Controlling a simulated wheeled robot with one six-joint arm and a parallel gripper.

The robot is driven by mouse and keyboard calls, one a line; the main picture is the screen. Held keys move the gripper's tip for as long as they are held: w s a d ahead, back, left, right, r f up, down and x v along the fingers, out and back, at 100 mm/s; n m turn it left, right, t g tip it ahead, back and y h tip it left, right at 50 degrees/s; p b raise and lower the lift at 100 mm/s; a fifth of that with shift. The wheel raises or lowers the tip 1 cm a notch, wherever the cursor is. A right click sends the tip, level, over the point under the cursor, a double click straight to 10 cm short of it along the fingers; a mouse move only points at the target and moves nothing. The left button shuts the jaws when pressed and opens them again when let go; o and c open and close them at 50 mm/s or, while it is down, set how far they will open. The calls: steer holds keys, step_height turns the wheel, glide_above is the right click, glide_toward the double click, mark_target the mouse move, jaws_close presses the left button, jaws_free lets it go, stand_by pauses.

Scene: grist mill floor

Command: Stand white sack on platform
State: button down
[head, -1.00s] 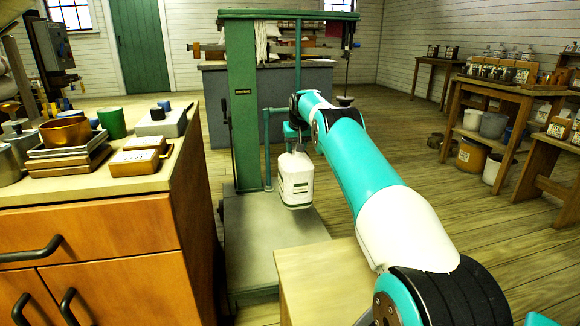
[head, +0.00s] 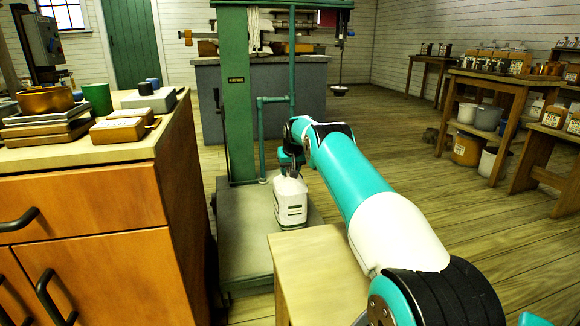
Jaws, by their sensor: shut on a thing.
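The white sack (head: 291,204) with dark green bands is upright, low over the grey platform (head: 240,253) of the green scale. Its base looks to be at or very near the platform surface; I cannot tell whether it touches. My gripper (head: 290,172) is at the top of the sack and shut on it. The fingertips are small and partly hidden by my arm.
The scale's green column (head: 238,110) and a thin pipe (head: 291,90) rise behind the sack. A wooden stand (head: 310,262) is in front of the platform, below my arm. A wooden cabinet (head: 90,205) stands at left. Open floor lies to the right.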

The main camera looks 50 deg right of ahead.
step_height(320, 180, down, 3)
steer(key=shift+f+b, duration=0.15)
steer(key=shift+b, duration=0.5)
steer(key=c, duration=0.6)
jaws_free()
steer(key=shift+f, duration=0.2)
